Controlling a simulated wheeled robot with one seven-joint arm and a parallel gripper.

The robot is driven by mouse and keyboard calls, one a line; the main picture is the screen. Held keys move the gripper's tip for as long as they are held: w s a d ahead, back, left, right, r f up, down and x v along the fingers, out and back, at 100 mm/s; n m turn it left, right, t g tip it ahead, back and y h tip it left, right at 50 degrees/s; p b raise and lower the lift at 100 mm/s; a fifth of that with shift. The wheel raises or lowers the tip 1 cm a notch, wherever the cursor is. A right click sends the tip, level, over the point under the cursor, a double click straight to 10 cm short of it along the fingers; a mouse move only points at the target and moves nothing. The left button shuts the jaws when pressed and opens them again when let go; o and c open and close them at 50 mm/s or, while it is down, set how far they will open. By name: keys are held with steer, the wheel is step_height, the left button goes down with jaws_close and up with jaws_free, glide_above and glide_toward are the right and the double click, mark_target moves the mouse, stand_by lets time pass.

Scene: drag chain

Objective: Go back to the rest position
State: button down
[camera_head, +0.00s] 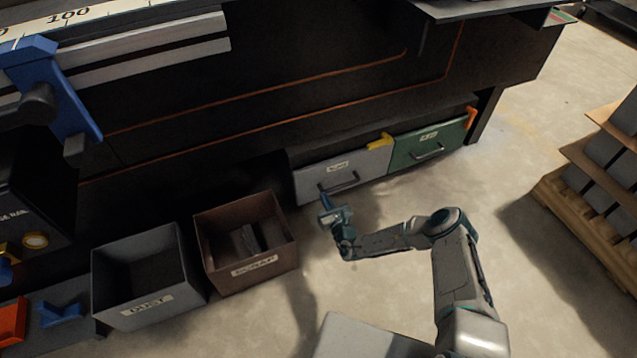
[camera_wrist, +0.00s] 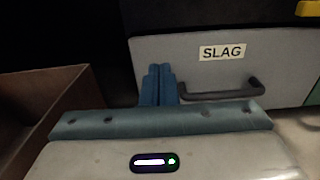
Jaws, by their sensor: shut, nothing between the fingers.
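My gripper (camera_head: 326,201) is in front of the grey drawer (camera_head: 318,184), near the left part of its handle. In the wrist view my gripper's blue fingers (camera_wrist: 158,84) are shut together with nothing between them. They point at the drawer front, left of the dark handle (camera_wrist: 222,92). The drawer carries a label reading SLAG (camera_wrist: 222,52). I cannot tell whether the fingertips touch the drawer. My arm reaches in from the lower right, bent at the elbow.
A green drawer (camera_head: 443,139) sits right of the grey one. The brown SCRAP box (camera_head: 281,252) and grey DUST box (camera_head: 143,309) stand on the left. A loaded pallet (camera_head: 566,211) is at the right. Floor between the drawers and pallet is clear.

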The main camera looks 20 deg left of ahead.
steer(key=s+d+r+n+g+y+p, duration=0.1)
steer(key=s+r+n+g+p, duration=0.45)
steer(key=r, duration=0.75)
steer(key=d+r+n+g+y+p, duration=0.15)
steer(key=r+n+g, duration=0.5)
steer(key=r, duration=0.75)
steer(key=s+r+n+g+y+p, duration=0.1)
steer(key=s+r+n+g+p, duration=0.3)
steer(key=r+n, duration=0.65)
steer(key=s+d+r+n+t+h+p, duration=0.1)
steer(key=s+d+r+h+p, duration=0.4)
steer(key=d+r, duration=0.6)
steer(key=s+d+r+n+t+h+p, duration=0.2)
steer(key=s+d+r+h+p, duration=0.3)
steer(key=d+r, duration=0.6)
steer(key=s+d+r+n+t+h+p, duration=0.1)
steer(key=s+d+r+h+p, duration=0.4)
steer(key=s+d+r, duration=0.5)
step_height(320, 180, up, 7)
steer(key=d+t+p, duration=0.1)
steer(key=d+p, duration=0.1)
steer(key=shift+s+n+t+h+p, duration=0.2)
steer(key=shift+n+t+h+p, duration=0.1)
steer(key=shift+n+h+p, duration=0.1)
steer(key=c, duration=2.1)
jaws_free()
steer(key=shift+c, duration=0.2)
